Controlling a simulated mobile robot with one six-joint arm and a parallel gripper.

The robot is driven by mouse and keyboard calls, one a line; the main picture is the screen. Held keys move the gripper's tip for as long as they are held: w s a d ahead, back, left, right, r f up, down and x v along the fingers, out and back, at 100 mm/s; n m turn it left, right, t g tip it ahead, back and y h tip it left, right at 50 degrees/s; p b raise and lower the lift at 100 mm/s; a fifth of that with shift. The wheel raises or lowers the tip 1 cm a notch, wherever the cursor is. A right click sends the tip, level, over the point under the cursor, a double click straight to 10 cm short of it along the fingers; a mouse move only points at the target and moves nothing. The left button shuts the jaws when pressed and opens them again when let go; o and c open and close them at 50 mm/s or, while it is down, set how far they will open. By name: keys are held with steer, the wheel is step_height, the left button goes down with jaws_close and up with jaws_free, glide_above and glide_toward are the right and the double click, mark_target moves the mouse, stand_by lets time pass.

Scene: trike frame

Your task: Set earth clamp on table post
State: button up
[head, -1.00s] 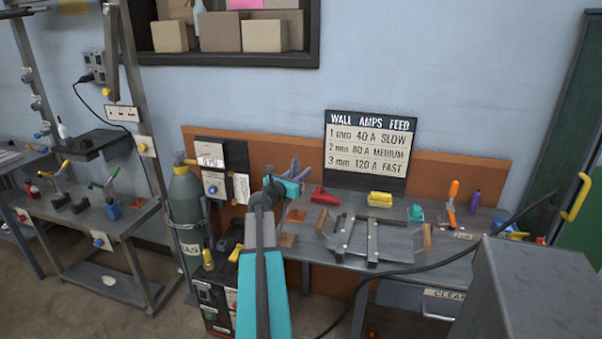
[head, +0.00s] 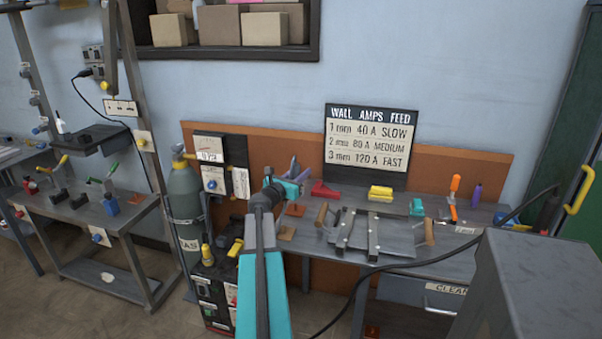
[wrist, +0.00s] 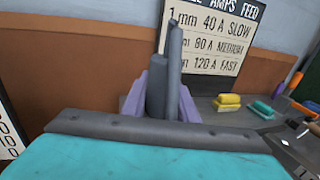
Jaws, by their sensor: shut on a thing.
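My gripper (head: 291,172), teal with purple fingers, is over the left part of the welding table (head: 405,252). In the wrist view, my gripper (wrist: 160,92) is shut on a dark grey piece (wrist: 157,84), a thick round body beside a thin upright bar. It looks like the earth clamp, though its lower part is hidden behind the wrist housing. I cannot make out the table post. My arm and gripper cover part of the table's left side. I cannot tell whether the held piece touches anything.
Grey metal bars (head: 373,237) lie on the table between brown-handled pieces. A red piece (head: 325,190), a yellow block (head: 380,193) and a teal block (head: 416,207) lie behind them. A black cable (head: 440,262) crosses the right side. A gas bottle (head: 186,195) stands left.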

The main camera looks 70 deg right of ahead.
steer(key=shift+f+b, duration=2)
steer(key=shift+f, duration=1.05)
steer(key=shift+f, duration=0.4)
steer(key=o, duration=1.1)
steer(key=shift+a, duration=0.2)
steer(key=v, duration=1.3)
steer(key=shift+a, duration=0.25)
